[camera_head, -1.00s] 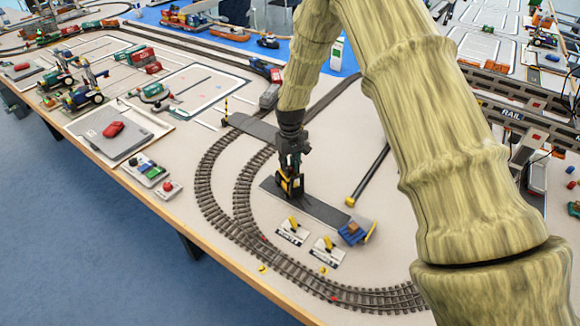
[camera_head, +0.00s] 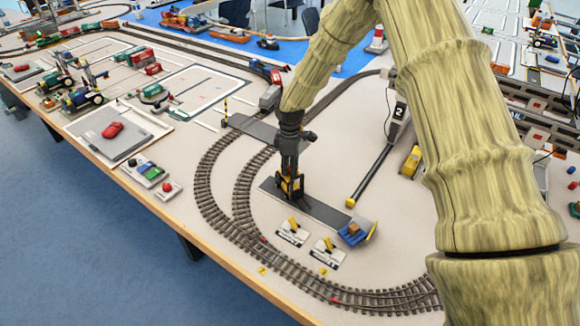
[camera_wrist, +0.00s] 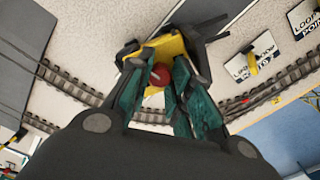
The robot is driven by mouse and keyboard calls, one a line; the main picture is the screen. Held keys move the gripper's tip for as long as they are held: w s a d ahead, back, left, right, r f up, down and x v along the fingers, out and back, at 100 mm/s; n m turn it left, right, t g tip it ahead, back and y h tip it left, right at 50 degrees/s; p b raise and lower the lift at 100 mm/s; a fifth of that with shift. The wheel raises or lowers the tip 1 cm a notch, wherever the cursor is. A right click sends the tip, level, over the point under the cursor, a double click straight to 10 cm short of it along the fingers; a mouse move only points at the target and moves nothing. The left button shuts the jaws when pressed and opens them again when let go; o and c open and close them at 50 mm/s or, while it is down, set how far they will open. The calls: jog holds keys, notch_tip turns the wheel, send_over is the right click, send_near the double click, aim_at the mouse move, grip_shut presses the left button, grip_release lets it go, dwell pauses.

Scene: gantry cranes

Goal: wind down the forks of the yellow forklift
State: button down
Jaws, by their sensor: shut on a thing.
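The yellow forklift (camera_head: 291,186) stands on a dark strip beside the curved track, partly hidden under my gripper. In the wrist view the forklift (camera_wrist: 172,47) shows as a yellow body with dark parts around it. A round red knob (camera_wrist: 160,77) sits on it, between my fingers. My gripper (camera_head: 289,172) points straight down over the forklift. In the wrist view my gripper (camera_wrist: 156,72) has its greenish fingers closed in on both sides of the red knob. The forks' height cannot be told.
The dark strip (camera_head: 325,214) runs to a blue and yellow block (camera_head: 356,231). Two switch plates (camera_head: 292,231) lie in front of it. Curved track (camera_head: 215,185) passes on the left. A grey post marked 2 (camera_head: 397,112) and a yellow vehicle (camera_head: 412,160) stand to the right.

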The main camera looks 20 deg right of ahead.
jog(key=n, duration=0.6)
jog(key=shift+n, duration=0.3)
jog(key=n+p, duration=0.1)
jog(key=n, duration=0.4)
jog(key=shift+n, duration=0.4)
jog(key=c, duration=1.3)
grip_release()
jog(key=shift+r, duration=0.15)
notch_tip(320, 180, up, 12)
jog(key=shift+f, duration=0.15)
